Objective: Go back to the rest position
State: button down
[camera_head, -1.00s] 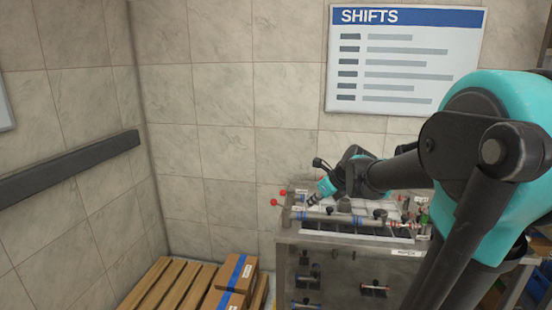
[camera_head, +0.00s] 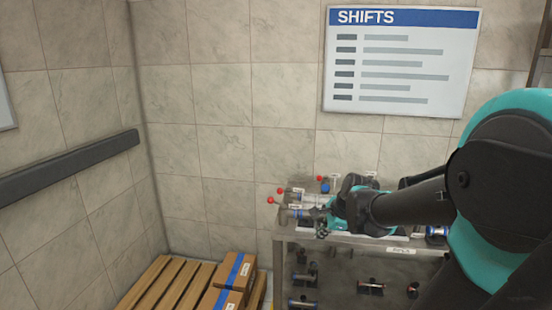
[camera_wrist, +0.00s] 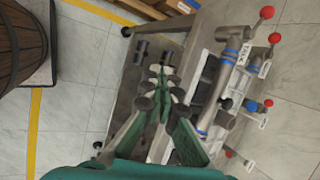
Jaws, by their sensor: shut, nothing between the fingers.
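My gripper (camera_head: 318,219) is at the near left part of the cap feeder bench in the head view, in front of the red-knobbed levers. In the wrist view my gripper (camera_wrist: 160,83) shows its dark fingertips together, shut with nothing between them. The cap feeder (camera_head: 335,240) is a grey metal bench with blue-banded tubes on top. Much of its top is hidden behind my arm. In the wrist view a blue-banded tube (camera_wrist: 225,80) lies to the right of the fingers, apart from them.
Red-knobbed levers (camera_head: 281,190) stick out at the bench's left end. Cardboard boxes (camera_head: 236,275) sit on a wooden pallet (camera_head: 165,285) left of the bench. A barrel (camera_wrist: 20,45) shows in the wrist view. A shifts board (camera_head: 400,62) hangs on the tiled wall.

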jog(key=s+d+f+n+h, duration=0.1)
jog(key=s+d+f+n, duration=0.1)
jog(key=s+f+n, duration=0.3)
jog(key=s+d+f+n+g+h, duration=0.1)
jog(key=s+f+n, duration=0.4)
jog(key=n, duration=0.8)
jog(key=s+d+h, duration=0.1)
jog(key=s+d, duration=0.1)
jog(key=s, duration=0.1)
jog(key=shift+s+d+f, duration=0.15)
jog(key=shift+s, duration=0.25)
